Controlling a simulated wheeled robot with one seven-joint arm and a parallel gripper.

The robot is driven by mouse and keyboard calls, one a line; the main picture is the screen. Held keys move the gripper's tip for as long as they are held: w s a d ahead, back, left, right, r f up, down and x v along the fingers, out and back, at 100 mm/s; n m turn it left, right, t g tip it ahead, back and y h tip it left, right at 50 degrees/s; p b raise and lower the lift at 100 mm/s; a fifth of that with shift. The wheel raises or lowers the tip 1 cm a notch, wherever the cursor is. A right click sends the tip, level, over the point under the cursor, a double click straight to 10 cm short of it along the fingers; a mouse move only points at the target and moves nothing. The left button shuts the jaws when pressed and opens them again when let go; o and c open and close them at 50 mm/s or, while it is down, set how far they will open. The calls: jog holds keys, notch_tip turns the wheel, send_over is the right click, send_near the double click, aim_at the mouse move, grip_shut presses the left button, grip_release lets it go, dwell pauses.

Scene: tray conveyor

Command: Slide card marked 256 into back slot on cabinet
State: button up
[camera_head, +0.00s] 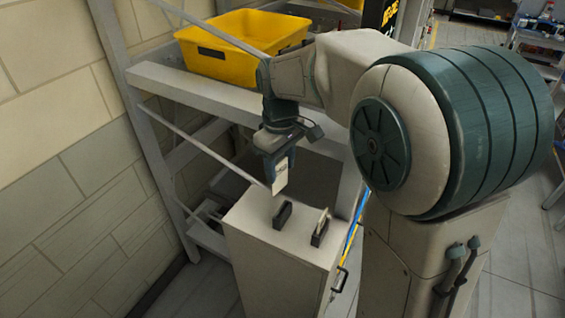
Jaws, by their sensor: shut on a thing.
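My gripper (279,158) is shut on a white card (281,179) that hangs down from its jaws. The marking on the card is too small to read. A pale cabinet (262,238) stands below, with two dark slot holders on its top. The left holder (283,215) looks empty, and the held card is just above it in the picture, apparently apart from it. The right holder (319,233) has a pale card (324,217) standing upright in it. I cannot tell how far the held card is from the left holder in depth.
A yellow bin (213,62) sits on the conveyor frame (190,85) behind the cabinet. A grey rail slants down behind my gripper. A stone-block wall (70,190) is on the left. A dark handle (341,281) is on the cabinet's right side.

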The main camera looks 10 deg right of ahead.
aim_at(283, 185)
jog(key=shift+w+d+f+n, duration=0.15)
jog(key=shift+f+n, duration=0.25)
jog(key=shift+n, duration=0.2)
jog(key=shift+w+d+f+n, duration=0.15)
jog(key=shift+f+n, duration=0.2)
jog(key=shift+n, duration=0.25)
jog(key=shift+f+b, duration=2.15)
jog(key=shift+f, duration=0.75)
jog(key=shift+f+b, duration=1.9)
jog(key=shift+f, duration=0.7)
jog(key=o, duration=1)
jog(key=shift+r, duration=0.1)
notch_tip(283, 185, up, 14)
jog(key=shift+s+f+b, duration=0.1)
jog(key=shift+f+b, duration=0.05)
jog(key=shift+b, duration=0.15)
